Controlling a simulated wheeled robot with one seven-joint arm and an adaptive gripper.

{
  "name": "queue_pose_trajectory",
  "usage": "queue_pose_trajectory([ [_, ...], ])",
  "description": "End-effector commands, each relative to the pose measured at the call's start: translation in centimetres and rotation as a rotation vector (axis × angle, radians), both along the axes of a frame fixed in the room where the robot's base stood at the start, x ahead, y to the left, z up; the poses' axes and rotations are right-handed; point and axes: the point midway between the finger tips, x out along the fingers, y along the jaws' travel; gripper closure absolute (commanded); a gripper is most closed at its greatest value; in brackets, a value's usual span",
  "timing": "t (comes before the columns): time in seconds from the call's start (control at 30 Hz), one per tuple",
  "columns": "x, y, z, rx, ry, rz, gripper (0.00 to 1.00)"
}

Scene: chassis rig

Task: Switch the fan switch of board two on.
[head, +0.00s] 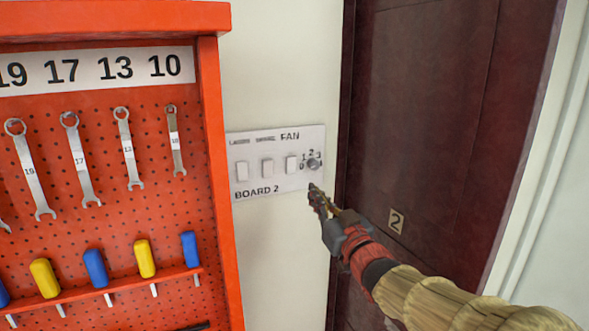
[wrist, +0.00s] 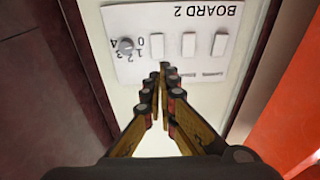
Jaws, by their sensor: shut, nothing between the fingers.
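Board two (head: 284,187) is a white wall panel lettered BOARD 2, with three white rocker switches and a round grey knob (head: 314,163). The fan switch (head: 291,164) is the rocker under the word FAN, just left of the knob. In the wrist view the panel is upside down, and the fan switch (wrist: 157,43) is beside the knob (wrist: 125,45). I cannot tell which way the rocker is tipped. My gripper (head: 315,189) is shut and empty in front of the panel's lower right corner. In the wrist view its fingertips (wrist: 163,70) overlap the panel edge. Contact is not visible.
An orange pegboard cabinet (head: 222,130) with wrenches and blue and yellow handled tools stands left of the panel. A dark red door (head: 430,100) with a plate marked 2 (head: 396,221) is on the right. Bare wall (head: 280,60) lies above the panel.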

Motion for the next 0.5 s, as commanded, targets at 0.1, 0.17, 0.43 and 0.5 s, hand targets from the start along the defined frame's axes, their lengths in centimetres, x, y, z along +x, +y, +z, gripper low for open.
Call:
queue_pose_trajectory([
  [0.1,0.0,0.0,0.0,0.0,0.001,0.0,1.0],
  [0.17,0.1,0.0,0.0,0.0,0.001,-0.001,1.0],
  [0.43,2.5,1.4,0.3,-0.001,0.002,0.0,1.0],
  [0.5,3.6,1.9,0.5,-0.001,0.002,0.0,1.0],
])
